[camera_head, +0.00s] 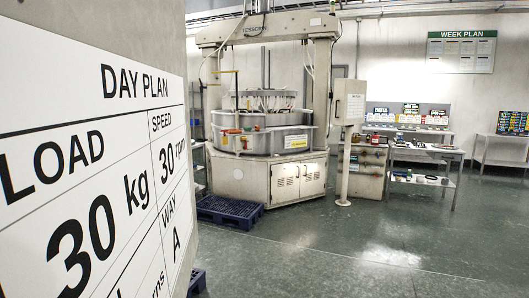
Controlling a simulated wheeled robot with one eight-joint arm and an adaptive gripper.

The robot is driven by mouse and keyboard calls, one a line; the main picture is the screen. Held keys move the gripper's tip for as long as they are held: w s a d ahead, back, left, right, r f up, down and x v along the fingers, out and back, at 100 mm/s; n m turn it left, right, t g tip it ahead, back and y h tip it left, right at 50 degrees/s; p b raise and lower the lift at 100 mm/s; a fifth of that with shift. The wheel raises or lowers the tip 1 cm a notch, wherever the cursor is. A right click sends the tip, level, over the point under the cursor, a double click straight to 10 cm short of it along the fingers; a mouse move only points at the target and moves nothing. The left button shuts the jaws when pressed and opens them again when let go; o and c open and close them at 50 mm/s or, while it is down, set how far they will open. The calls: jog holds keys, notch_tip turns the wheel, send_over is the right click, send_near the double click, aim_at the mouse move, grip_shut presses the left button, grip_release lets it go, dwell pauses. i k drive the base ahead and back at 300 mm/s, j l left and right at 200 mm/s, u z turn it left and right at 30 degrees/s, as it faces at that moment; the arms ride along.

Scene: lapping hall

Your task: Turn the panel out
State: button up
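A pale grey upright panel box (350,103) stands at the right side of the large lapping machine (268,150), on a slim post with a round foot on the floor. My gripper is not in view.
Blue pallets (230,211) lie on the floor before the machine. A grey cabinet (367,173) and a workbench (420,150) with small items stand right of the post. The green floor (390,245) in front is clear. A "WEEK PLAN" board (461,52) hangs on the back wall.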

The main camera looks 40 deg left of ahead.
aim_at(98, 198)
jog(key=i+j+u, duration=0.1)
jog(key=i+u, duration=0.3)
jog(key=i, duration=0.2)
jog(key=i+u, duration=0.45)
jog(key=i, duration=0.15)
jog(key=i+l+u, duration=0.4)
jog(key=i, duration=0.15)
jog(key=i+j+u, duration=0.1)
jog(key=u, duration=0.4)
jog(key=i+u, duration=0.3)
jog(key=u, duration=0.2)
jog(key=i+l+u, duration=0.1)
jog(key=u, duration=0.4)
jog(key=i+l+u, duration=0.2)
jog(key=u, duration=0.3)
jog(key=i+u, duration=0.15)
jog(key=u, duration=0.25)
jog(key=i+u, duration=0.2)
jog(key=u, duration=0.2)
jog(key=i+l+u, duration=0.1)
jog(key=u, duration=0.35)
jog(key=i+l+u, duration=0.15)
jog(key=u, duration=0.25)
jog(key=i+l+u, duration=0.1)
jog(key=l+u, duration=0.15)
jog(key=u, duration=0.15)
jog(key=i+l+u, duration=0.3)
jog(key=k, duration=0.1)
